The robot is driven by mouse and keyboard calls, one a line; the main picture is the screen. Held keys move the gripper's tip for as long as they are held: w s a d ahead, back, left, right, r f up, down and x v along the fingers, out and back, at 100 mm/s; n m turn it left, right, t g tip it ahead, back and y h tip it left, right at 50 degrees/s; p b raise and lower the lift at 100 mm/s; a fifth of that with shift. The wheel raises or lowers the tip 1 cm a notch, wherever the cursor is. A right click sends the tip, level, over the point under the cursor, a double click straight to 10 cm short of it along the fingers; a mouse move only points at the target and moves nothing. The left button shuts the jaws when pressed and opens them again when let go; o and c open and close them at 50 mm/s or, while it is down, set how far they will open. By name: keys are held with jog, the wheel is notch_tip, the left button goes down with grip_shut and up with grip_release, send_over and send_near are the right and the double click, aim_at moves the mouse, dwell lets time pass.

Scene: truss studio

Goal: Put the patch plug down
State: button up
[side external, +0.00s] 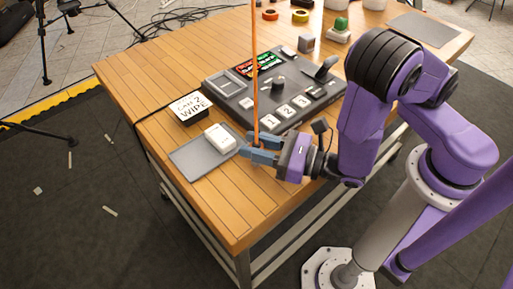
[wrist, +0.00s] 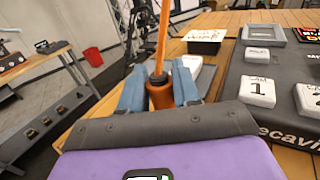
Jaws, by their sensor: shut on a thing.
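The patch plug (wrist: 160,96) is an orange body with a dark collar, and an orange cable (side external: 255,70) rises from it. My gripper (side external: 257,147) has its blue fingers shut on the plug, one on each side; this also shows in the wrist view (wrist: 160,85). The plug stands roughly upright. In the side view the fingers hide most of it, beside the near left edge of the black console (side external: 270,95). I cannot tell whether its lower end touches the table.
A grey mat (side external: 188,163) with a white block (side external: 220,138) lies left of my gripper. A white-topped "CAM 2 WIPE" box (side external: 190,106) sits behind it. Bare wooden table (side external: 225,205) is free in front. Tape rolls and a green button box (side external: 340,30) stand at the back.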

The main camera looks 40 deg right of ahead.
jog(key=shift+f, duration=0.65)
jog(key=shift+f, duration=0.15)
jog(key=o, duration=1)
jog(key=shift+o, duration=0.2)
jog(key=shift+r, duration=0.2)
jog(key=shift+v, duration=3.8)
